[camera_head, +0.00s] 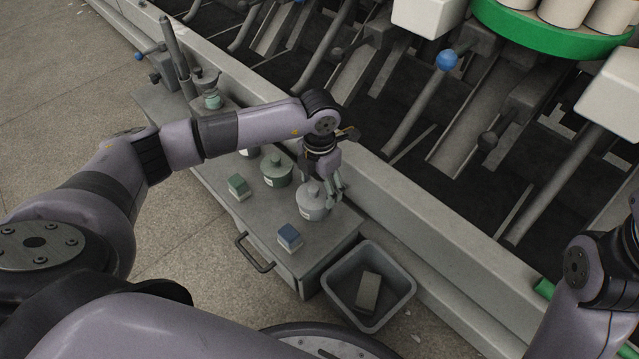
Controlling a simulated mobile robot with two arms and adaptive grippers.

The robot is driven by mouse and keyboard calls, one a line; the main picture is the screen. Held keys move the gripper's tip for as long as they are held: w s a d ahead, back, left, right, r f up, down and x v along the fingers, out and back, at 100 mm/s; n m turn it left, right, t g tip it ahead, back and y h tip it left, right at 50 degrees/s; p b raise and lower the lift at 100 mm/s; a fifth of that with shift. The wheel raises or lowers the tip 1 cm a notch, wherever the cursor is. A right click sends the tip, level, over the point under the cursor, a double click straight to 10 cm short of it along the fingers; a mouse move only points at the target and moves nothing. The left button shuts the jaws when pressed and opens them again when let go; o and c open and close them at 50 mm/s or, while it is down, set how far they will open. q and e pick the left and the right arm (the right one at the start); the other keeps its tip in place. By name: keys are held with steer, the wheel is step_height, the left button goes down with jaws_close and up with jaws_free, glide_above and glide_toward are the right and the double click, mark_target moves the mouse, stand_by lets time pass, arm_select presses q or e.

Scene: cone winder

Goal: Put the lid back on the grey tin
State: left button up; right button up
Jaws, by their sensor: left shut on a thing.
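The grey tin (313,212) stands upright near the right end of the small grey cabinet top, with a pale label on its front. A grey lid (311,191) with a knob is over its mouth. I cannot tell whether it sits fully down. My left gripper (335,190) points down at the tin's right upper side, shut on the lid; its fingers partly hide the contact. My right arm shows at the right edge, but its gripper is out of view.
A green tin (277,170), a green-topped box (238,187) and a blue-topped box (289,237) stand close by on the cabinet top (255,220). A grey bin (393,257) with a block inside is right of the cabinet. The winder's rail (400,205) runs behind.

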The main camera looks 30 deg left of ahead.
arm_select(q)
steer(key=o, duration=1.1)
steer(key=shift+o, duration=1.2)
steer(key=shift+r, duration=0.1)
